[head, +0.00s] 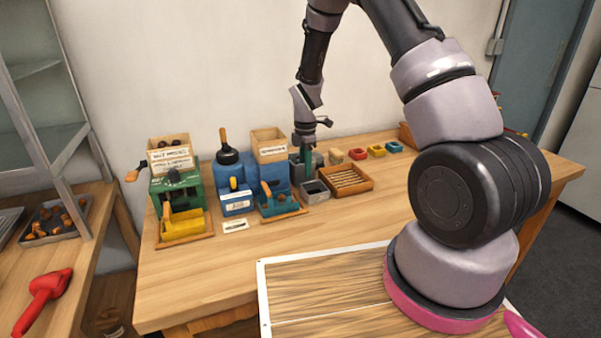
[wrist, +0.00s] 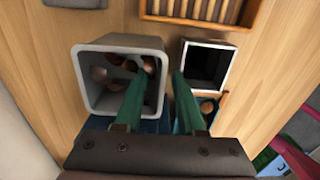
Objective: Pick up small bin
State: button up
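A grey square bin (wrist: 92,98) holds several brown chestnuts in the wrist view. My gripper (wrist: 161,75) is open, with green fingers pointing down. One finger overlaps the grey bin's opening and the other is just past its right wall, beside the smaller bin. Contact cannot be told. In the head view my gripper (head: 303,155) is over the bins, partly hiding the grey bin.
The slotted tray (head: 349,188) lies right of the bins. Blue (head: 236,172) and green (head: 176,190) machines stand left. Red (head: 357,154), yellow (head: 376,150) and teal (head: 394,146) small boxes sit behind. The table front (head: 220,275) is clear.

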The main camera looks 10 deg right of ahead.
grip_shut()
dwell(1.3)
